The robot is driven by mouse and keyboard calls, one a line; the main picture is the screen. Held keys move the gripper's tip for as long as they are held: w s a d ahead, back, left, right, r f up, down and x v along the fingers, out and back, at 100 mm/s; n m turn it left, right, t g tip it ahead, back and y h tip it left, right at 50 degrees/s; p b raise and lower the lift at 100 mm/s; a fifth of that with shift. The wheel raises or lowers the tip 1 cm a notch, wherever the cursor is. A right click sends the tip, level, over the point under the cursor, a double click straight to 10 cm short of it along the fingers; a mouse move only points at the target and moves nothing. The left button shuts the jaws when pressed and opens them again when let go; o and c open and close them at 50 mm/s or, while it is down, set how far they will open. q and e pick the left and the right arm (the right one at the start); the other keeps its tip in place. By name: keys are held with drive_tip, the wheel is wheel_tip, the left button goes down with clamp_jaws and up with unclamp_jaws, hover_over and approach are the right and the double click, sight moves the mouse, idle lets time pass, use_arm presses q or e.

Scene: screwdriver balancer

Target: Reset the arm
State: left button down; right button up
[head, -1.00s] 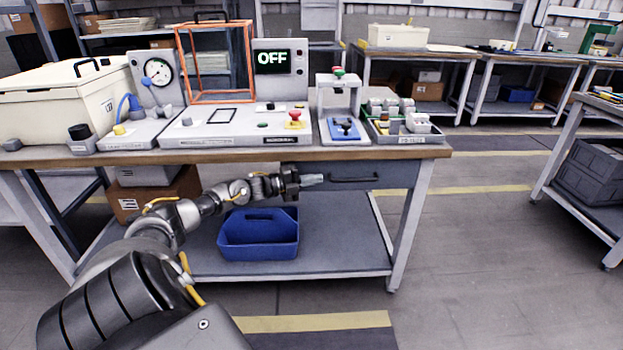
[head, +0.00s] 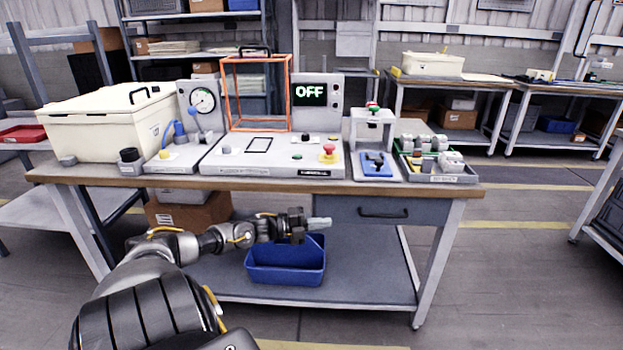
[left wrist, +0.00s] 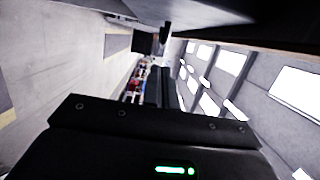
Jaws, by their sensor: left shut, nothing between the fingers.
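My left arm reaches in from the lower left in the head view. Its left gripper (head: 318,224) is shut and empty, pointing right, in front of the workbench (head: 335,193) and lower than its top. The gripper overlaps the upper edge of the blue bin (head: 286,270) on the lower shelf in the picture; I see no contact. In the left wrist view the dark gripper body (left wrist: 160,140) fills the lower middle, with a green light on it. My right gripper is not in view.
A drawer (head: 365,210) is under the top.

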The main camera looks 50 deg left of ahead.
use_arm(q)
drive_tip(key=shift+v, duration=1.45)
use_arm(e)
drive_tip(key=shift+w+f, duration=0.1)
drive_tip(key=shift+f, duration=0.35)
